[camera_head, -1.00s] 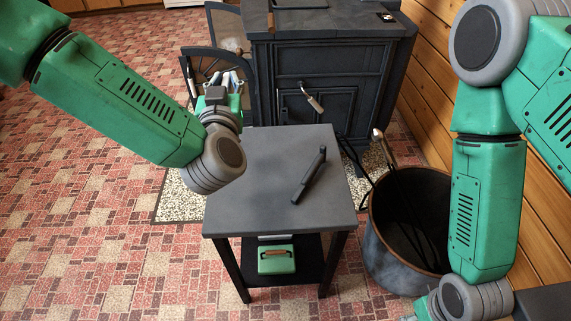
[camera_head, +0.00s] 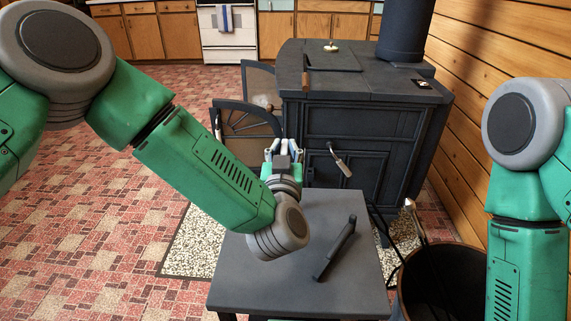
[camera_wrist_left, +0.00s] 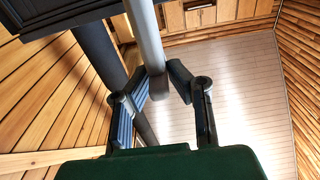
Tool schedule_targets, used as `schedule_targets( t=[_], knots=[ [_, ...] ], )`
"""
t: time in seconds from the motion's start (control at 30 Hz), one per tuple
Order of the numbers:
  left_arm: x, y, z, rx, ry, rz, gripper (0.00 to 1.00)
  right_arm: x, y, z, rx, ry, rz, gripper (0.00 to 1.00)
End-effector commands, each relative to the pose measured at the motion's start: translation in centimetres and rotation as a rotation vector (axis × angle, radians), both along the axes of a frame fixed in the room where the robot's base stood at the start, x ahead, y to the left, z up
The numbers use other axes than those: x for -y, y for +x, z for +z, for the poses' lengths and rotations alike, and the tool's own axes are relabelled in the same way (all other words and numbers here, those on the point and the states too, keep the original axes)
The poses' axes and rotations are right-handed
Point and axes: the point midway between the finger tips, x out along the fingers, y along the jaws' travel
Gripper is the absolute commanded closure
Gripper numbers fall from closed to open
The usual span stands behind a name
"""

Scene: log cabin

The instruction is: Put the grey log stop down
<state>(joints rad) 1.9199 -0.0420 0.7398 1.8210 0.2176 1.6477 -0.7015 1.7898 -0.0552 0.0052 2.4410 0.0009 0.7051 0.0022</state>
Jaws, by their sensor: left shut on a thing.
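My left gripper (camera_head: 284,148) is at the far left corner of the dark grey side table (camera_head: 235,285), in front of the black stove. In the left wrist view its fingers (camera_wrist_left: 160,88) are closed around a light grey bar, which I take to be the grey log stop (camera_wrist_left: 146,35). The bar runs up between the fingertips. In the head view I cannot make out the bar apart from the gripper. My right arm is at the right edge; its gripper is out of view.
A black bar (camera_head: 335,248) lies on the table's right half, with bare tabletop around it. The black stove (camera_head: 325,125) stands behind, an open door (camera_head: 245,120) at its left. A dark bucket (camera_head: 402,290) with tools stands right of the table.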

Motion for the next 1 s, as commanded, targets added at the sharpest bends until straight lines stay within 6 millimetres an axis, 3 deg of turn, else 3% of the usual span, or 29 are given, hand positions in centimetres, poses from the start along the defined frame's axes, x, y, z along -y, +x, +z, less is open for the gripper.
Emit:
schedule_targets(
  t=[0.13,0.47,0.5,0.57,0.9,1.0],
  knots=[
    [0.3,0.0,-2.4,-0.001,0.001,-0.001,1.00,0.0,0.0,-1.2,0.000,0.000,0.000,0.60],
    [0.0,0.0,-2.6,0.000,-0.001,-0.001,1.00,0.0,0.0,-1.1,0.000,-0.001,-0.001,0.60],
    [-0.1,0.0,-2.8,-0.003,-0.001,-0.002,0.82,0.0,0.0,-1.1,0.000,-0.001,-0.001,0.60],
    [-0.1,0.0,-2.7,-0.003,-0.002,-0.001,0.65,0.0,0.0,-1.1,0.000,0.000,-0.001,0.60],
    [0.1,0.0,-2.5,-0.003,0.000,-0.002,0.65,0.0,0.0,-1.0,0.000,0.000,-0.001,0.60],
    [0.2,-0.9,-2.6,-0.005,0.002,-0.004,0.65,0.0,0.0,-0.7,0.000,0.000,-0.001,0.60]
  ],
)
